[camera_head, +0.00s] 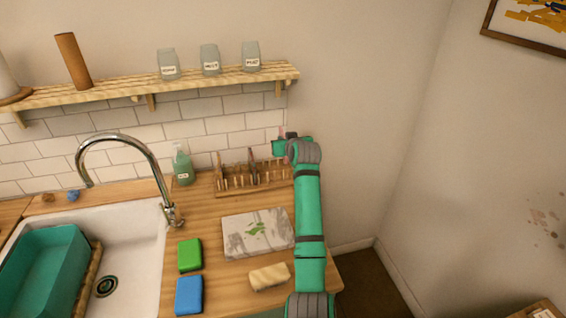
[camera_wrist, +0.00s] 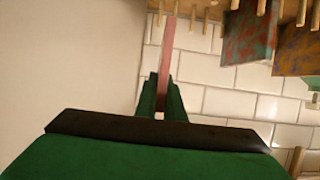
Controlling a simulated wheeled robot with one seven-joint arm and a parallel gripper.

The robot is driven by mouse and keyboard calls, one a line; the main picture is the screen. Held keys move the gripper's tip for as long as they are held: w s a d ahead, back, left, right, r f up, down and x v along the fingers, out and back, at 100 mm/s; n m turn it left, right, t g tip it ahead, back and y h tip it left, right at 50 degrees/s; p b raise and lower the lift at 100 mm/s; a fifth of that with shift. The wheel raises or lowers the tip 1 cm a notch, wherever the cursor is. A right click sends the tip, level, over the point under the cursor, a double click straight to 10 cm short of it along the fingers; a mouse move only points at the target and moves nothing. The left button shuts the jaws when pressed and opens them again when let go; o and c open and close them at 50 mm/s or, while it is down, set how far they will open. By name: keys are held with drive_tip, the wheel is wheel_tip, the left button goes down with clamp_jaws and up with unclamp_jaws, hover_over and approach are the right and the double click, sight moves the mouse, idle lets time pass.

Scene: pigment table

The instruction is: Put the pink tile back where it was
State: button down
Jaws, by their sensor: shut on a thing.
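My gripper (camera_wrist: 161,92) is shut on the pink tile (camera_wrist: 168,48), which shows edge-on as a thin pink strip in the wrist view. The tile's far end reaches up the picture towards the pegs of the wooden rack (camera_wrist: 207,12); I cannot tell whether it touches them. In the head view my gripper (camera_head: 280,146) is above the right end of the rack (camera_head: 235,188), near the wall. Only a sliver of pink shows there, and my arm hides the rack's right end. A mottled red-green tile (camera_wrist: 250,35) and an orange-brown tile (camera_wrist: 300,52) stand among the pegs.
A soap bottle (camera_head: 183,166) stands left of the rack. A grey-white slab (camera_head: 257,233), a green block (camera_head: 189,255), a blue block (camera_head: 189,295) and a beige sponge (camera_head: 269,277) lie in front. The shelf (camera_head: 200,84) with jars is above; the sink (camera_head: 130,235) is left.

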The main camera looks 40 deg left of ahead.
wheel_tip(320, 180, down, 7)
drive_tip(key=shift+f, duration=0.15)
idle(0.4)
drive_tip(key=c, duration=1.9)
unclamp_jaws()
drive_tip(key=shift+f, duration=0.2)
drive_tip(key=shift+o, duration=0.2)
drive_tip(key=shift+r, duration=0.1)
drive_tip(key=shift+d+r, duration=0.1)
drive_tip(key=shift+d, duration=0.1)
drive_tip(key=v, duration=1.1)
drive_tip(key=shift+s+d+r, duration=0.2)
drive_tip(key=shift+d+r, duration=0.05)
